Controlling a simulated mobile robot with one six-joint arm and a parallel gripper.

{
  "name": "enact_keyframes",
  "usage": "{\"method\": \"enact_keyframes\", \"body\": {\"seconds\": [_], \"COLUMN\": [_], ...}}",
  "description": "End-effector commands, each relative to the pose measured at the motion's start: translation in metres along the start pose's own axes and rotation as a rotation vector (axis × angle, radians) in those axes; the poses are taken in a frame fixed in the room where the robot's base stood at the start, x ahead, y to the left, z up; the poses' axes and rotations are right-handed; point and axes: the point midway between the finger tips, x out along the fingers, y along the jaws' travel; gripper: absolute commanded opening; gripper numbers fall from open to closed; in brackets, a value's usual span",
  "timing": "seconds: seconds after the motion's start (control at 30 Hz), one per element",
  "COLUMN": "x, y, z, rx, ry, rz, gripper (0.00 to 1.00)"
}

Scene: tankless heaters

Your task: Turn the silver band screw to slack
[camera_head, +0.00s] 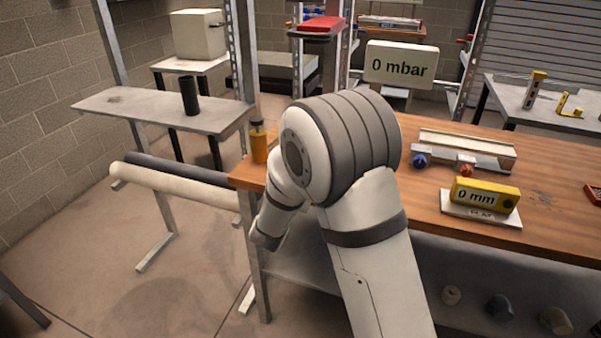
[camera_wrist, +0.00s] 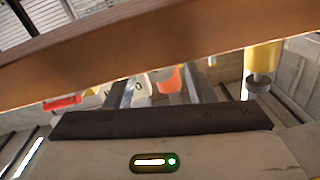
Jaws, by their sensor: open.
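I cannot make out the silver band screw in either view. On the bench, a light-topped fixture (camera_head: 466,150) carries a blue knob (camera_head: 420,161) and a red knob (camera_head: 465,170) at its front. My gripper (camera_wrist: 159,84) shows in the wrist view, open, with its two grey fingers apart and no held object visible between them. The bench's wooden edge crosses that view close by. In the head view my arm bends down at the bench's left end, and its fingers cannot be made out there.
A yellow bottle (camera_head: 259,145) stands at the bench's left corner and appears inverted in the wrist view (camera_wrist: 262,58). A yellow gauge (camera_head: 484,195) reads 0 mm; a sign (camera_head: 401,64) reads 0 mbar. A grey shelf (camera_head: 150,107) holds a black cylinder (camera_head: 189,96). Floor at left is open.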

Motion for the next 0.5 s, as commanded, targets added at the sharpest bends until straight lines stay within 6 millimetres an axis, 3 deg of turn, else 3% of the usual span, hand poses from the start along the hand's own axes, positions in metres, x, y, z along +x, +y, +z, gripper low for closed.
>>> {"method": "enact_keyframes", "body": {"seconds": [0.13,0.4,0.5], "x": [0.0105,0.0117,0.0116], "y": [0.0006,0.0003,0.0003], "z": [-0.0002,-0.0001,-0.0001], "rx": [0.000,0.000,0.000], "ry": [0.000,-0.001,-0.001], "rz": [0.001,0.000,0.000], "gripper": [0.49,0.49,0.41]}}
